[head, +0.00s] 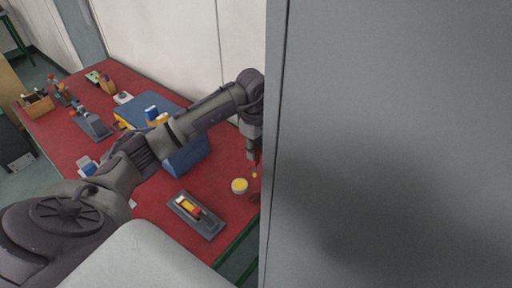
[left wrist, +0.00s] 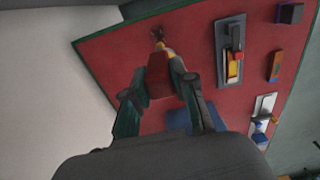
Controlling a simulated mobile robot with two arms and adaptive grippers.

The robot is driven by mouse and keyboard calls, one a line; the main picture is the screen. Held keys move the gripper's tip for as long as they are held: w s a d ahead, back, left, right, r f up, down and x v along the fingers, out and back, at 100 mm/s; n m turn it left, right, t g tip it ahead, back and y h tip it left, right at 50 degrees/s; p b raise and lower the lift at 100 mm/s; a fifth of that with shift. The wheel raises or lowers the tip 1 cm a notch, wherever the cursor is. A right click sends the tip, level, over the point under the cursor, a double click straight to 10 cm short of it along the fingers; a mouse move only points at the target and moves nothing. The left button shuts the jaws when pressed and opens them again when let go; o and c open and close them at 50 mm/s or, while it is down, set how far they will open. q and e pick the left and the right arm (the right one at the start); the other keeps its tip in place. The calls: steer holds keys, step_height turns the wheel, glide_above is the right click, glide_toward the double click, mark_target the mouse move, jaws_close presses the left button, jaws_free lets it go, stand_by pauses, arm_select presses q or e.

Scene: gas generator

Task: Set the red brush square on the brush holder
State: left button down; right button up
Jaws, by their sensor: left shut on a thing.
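My left gripper (head: 254,148) is at the right end of the red table, partly cut off by a grey panel. In the left wrist view its fingers (left wrist: 160,84) are shut on the red brush (left wrist: 159,74), a red block with a yellowish tip pointing away from the wrist. In the head view the brush (head: 256,162) shows only as a thin red and yellow piece above the table. A grey tray (head: 212,226) with a yellow, red and white piece lies to its left, apart from it; it may be the brush holder, but I cannot be sure. My right gripper is not in view.
A round yellow-topped thing (head: 240,186) stands near the gripper. Blue cases (head: 188,155), a grey stand (head: 95,126) and a wooden box (head: 38,104) are further left. A tall grey panel (head: 400,140) hides the right side. Bare red table lies around the tray.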

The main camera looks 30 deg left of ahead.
mark_target(256, 162)
arm_select(q)
steer(key=shift+w+f+b, duration=0.2)
steer(key=shift+f+b, duration=0.05)
steer(key=shift+b, duration=0.1)
step_height(256, 162, down, 4)
steer(key=b, duration=0.3)
steer(key=shift+f+b, duration=0.15)
steer(key=shift+b, duration=0.2)
steer(key=shift+f+b, duration=0.45)
steer(key=shift+f, duration=0.15)
steer(key=shift+w+f, duration=0.1)
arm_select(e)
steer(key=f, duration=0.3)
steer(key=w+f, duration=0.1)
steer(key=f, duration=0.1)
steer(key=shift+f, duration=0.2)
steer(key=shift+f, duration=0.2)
arm_select(q)
steer(key=shift+b, duration=0.45)
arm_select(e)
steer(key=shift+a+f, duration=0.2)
